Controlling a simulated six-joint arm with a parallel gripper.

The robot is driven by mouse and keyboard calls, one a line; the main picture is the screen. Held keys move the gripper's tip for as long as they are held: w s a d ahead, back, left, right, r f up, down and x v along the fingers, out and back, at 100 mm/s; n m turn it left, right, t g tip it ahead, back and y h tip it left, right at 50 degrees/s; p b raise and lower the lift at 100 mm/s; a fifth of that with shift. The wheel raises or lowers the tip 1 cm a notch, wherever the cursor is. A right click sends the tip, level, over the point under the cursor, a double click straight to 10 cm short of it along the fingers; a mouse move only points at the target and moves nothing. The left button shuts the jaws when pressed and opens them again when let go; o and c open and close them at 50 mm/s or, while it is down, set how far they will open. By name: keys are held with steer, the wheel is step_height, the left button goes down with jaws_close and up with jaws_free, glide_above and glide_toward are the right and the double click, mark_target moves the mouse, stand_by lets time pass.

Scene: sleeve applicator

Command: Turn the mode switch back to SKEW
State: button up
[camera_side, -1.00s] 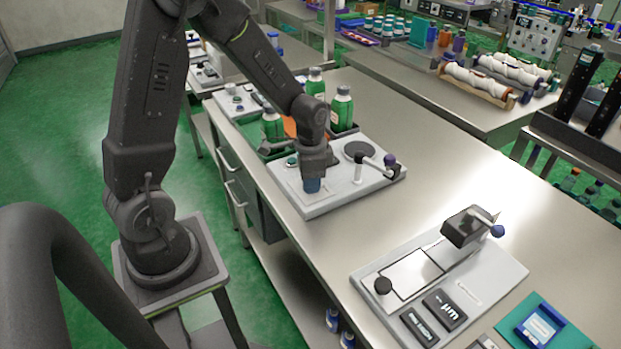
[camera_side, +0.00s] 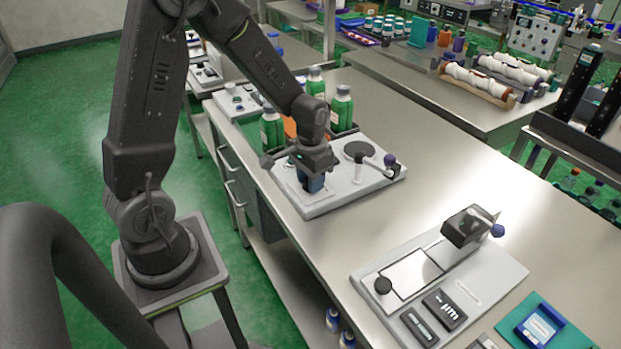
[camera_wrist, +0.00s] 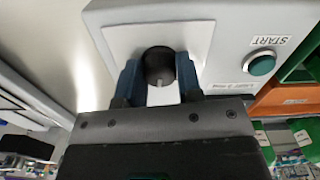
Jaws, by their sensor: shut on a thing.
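The mode switch is a round black knob (camera_wrist: 158,62) on a pale plate of the white applicator unit, seen in the wrist view. A short pale mark shows on the knob's near side. My gripper (camera_wrist: 158,79) has its two blue fingers on either side of the knob, shut on it. In the side view my gripper (camera_side: 311,184) points down onto the left part of the applicator unit (camera_side: 325,205), and its fingers hide the knob. Small lettering (camera_wrist: 251,87) beside the knob is too small and inverted to read; SKEW cannot be made out.
A green START button (camera_wrist: 262,63) sits close to the knob. A dark round disc (camera_side: 358,149) and a purple-knobbed lever (camera_side: 389,160) are on the unit's right. Green bottles (camera_side: 342,108) stand behind. A second device (camera_side: 405,277) with a display (camera_side: 445,309) lies nearer; bench between is clear.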

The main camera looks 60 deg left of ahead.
steer(key=n, duration=0.4)
steer(key=shift+n, duration=2.2)
steer(key=o, duration=0.9)
steer(key=shift+r, duration=0.1)
step_height(320, 180, up, 14)
steer(key=shift+f, duration=0.15)
